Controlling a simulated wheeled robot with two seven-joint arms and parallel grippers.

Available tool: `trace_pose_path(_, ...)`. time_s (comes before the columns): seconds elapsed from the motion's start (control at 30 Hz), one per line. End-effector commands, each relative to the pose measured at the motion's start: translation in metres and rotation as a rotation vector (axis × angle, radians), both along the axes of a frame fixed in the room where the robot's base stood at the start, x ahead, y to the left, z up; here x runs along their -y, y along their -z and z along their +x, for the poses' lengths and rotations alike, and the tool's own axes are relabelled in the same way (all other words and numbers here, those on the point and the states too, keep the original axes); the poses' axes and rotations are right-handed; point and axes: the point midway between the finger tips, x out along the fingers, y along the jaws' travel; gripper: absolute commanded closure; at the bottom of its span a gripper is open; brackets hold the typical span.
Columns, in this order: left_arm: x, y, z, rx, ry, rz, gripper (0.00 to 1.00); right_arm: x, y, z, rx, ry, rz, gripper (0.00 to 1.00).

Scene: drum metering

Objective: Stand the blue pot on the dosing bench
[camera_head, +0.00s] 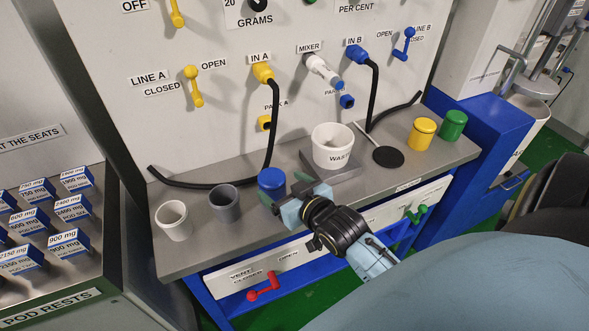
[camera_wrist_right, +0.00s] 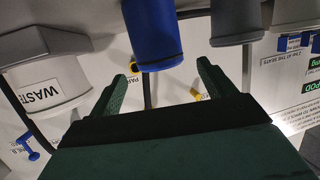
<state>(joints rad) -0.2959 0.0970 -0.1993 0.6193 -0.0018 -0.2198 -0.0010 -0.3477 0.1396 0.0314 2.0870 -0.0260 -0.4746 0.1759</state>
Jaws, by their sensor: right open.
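The blue pot (camera_head: 271,182) stands upright near the front of the grey dosing bench (camera_head: 200,246), right of the dark grey pot (camera_head: 224,203). My right gripper (camera_head: 284,192) is open close to the blue pot, on its front right side. In the right wrist view the picture is turned over, and the blue pot (camera_wrist_right: 152,35) shows between the spread fingertips (camera_wrist_right: 165,75), at or just beyond them. I cannot tell whether a finger touches it. My left gripper is not in view.
A white pot (camera_head: 173,221) stands to the left. The white WASTE container (camera_head: 332,147) stands behind and right of my gripper. Yellow (camera_head: 422,134) and green (camera_head: 453,124) pots stand at the right end. Black hoses cross the bench's back. A red vent handle (camera_head: 263,288) is below the front edge.

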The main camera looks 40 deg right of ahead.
Motion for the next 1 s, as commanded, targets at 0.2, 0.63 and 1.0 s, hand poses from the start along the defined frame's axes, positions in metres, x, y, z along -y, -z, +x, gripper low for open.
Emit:
trace_pose_path(0.2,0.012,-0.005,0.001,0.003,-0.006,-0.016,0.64,-0.001,-0.01,-0.033,-0.001,0.0,0.0,0.18)
trace_pose_path(0.63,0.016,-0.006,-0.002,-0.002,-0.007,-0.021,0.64,-0.002,-0.014,-0.045,0.001,0.0,0.0,0.18)
trace_pose_path(1.0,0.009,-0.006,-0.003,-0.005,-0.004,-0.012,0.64,-0.019,0.012,-0.071,-0.234,-0.022,-0.015,0.18)
